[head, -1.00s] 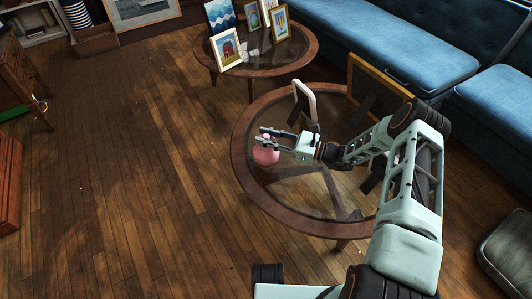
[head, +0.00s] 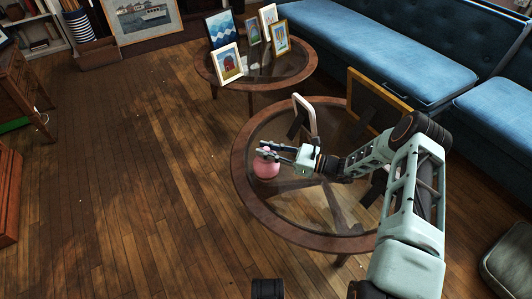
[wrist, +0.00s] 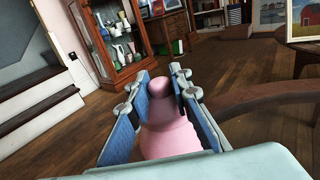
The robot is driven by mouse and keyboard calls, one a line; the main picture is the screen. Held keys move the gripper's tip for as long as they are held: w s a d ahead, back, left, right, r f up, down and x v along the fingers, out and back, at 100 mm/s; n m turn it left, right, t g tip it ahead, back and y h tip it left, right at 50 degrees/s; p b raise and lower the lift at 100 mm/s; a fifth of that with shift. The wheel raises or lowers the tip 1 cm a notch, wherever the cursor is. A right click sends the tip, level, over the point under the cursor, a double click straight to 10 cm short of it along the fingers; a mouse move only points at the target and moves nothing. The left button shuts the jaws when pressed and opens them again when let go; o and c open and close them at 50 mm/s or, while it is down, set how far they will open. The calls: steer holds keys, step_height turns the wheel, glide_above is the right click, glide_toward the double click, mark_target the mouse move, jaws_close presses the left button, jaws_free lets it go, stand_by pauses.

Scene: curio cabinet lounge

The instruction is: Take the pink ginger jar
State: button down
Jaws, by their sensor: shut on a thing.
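The pink ginger jar (head: 265,168) is on or just above the near round glass-topped table (head: 243,192), at its left side; I cannot tell whether it touches the glass. My gripper (head: 268,152) reaches it from the right and is shut on its upper part. In the wrist view the jar (wrist: 170,138) stands between the two blue-padded fingers (wrist: 161,92), with its rounded top between the fingertips. The lower part of the jar is hidden there by the gripper's body.
Picture frames stand on the near table, one white-edged (head: 305,112) and one gold (head: 378,92). A second round table (head: 207,72) behind holds several frames. A blue sofa (head: 370,50) lies at the back right. The wooden floor (head: 130,170) at left is open.

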step_height(320, 180, up, 2)
steer(key=shift+r, duration=0.1)
steer(key=s+d+r+p, duration=0.2)
steer(key=s+r+p, duration=0.1)
steer(key=s+r, duration=0.2)
steer(key=s+d+r+p, duration=0.3)
steer(key=s+r, duration=0.2)
steer(key=s, duration=0.3)
steer(key=shift+d+r, duration=0.15)
steer(key=c, duration=2.5)
jaws_free()
jaws_close()
steer(key=shift+w, duration=0.1)
